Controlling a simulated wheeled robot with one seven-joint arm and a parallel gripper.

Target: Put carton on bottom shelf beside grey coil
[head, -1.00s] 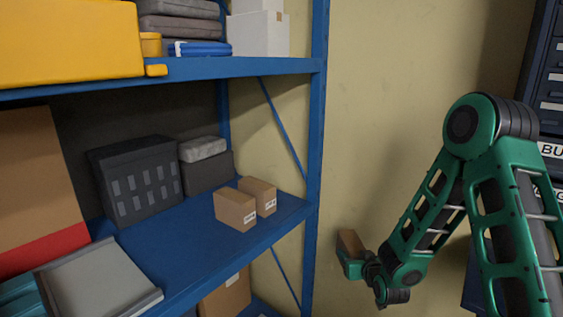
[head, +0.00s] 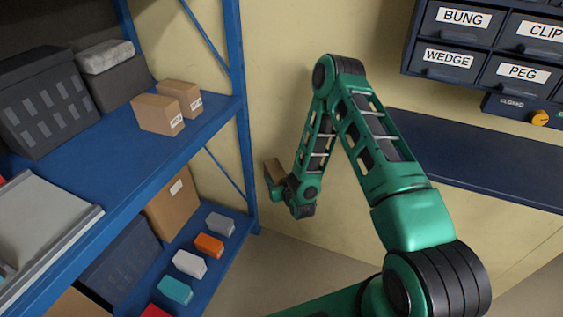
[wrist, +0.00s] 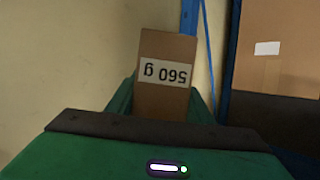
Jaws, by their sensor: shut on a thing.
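My gripper (head: 279,186) is shut on a small brown carton (head: 273,168), held in the air right of the blue shelf rack's post. In the wrist view the carton (wrist: 168,45) stands between the green fingers, with a white label reading "560 g" upside down. The bottom shelf (head: 197,288) shows a row of small boxes: a grey one (head: 219,224), an orange one (head: 209,245), a pale grey one (head: 189,263), a teal one (head: 175,290) and a red one (head: 155,311). No lettering on them is readable, so I cannot tell which is the grey coil.
A large brown box (head: 171,208) and a dark bin (head: 121,262) stand behind the row. The shelf above (head: 110,150) holds two brown cartons (head: 160,114) and a dark crate (head: 45,103). The blue corner post (head: 244,150) stands between my gripper and the shelves. Labelled drawers (head: 490,45) hang at right.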

